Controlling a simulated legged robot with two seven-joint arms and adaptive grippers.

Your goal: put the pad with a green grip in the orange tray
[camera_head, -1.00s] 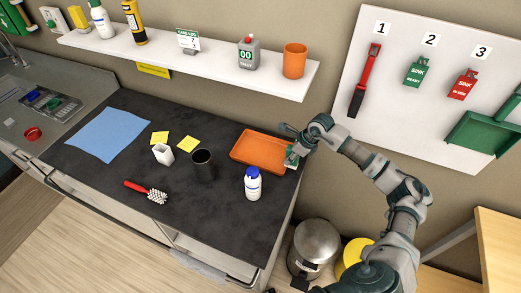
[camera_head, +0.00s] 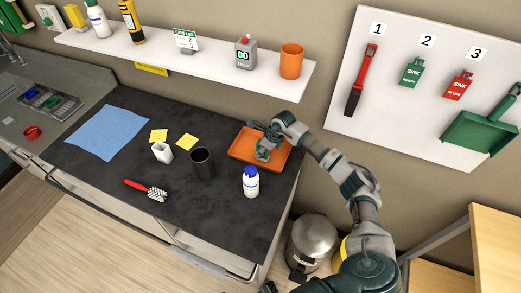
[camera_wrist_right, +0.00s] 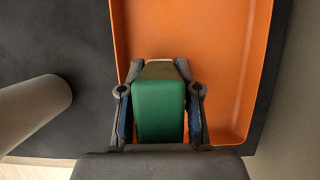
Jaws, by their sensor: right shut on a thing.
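The orange tray (camera_head: 241,151) lies on the dark counter near its right end. My right gripper (camera_head: 264,152) is over the tray, pointing down. In the right wrist view, the right gripper (camera_wrist_right: 160,100) is shut on the pad's green grip (camera_wrist_right: 160,108), with one finger on each side. The tray floor (camera_wrist_right: 180,30) spreads out beyond the grip in that view. The pad's underside is hidden, so I cannot tell whether it touches the tray. My left gripper is not in view.
A white bottle with a blue cap (camera_head: 250,182) stands just in front of the tray. A dark cup (camera_head: 202,163) and a white cup (camera_head: 162,153) stand to the left. A red-handled brush (camera_head: 147,190) lies nearer the front. The shelf (camera_head: 200,58) hangs behind.

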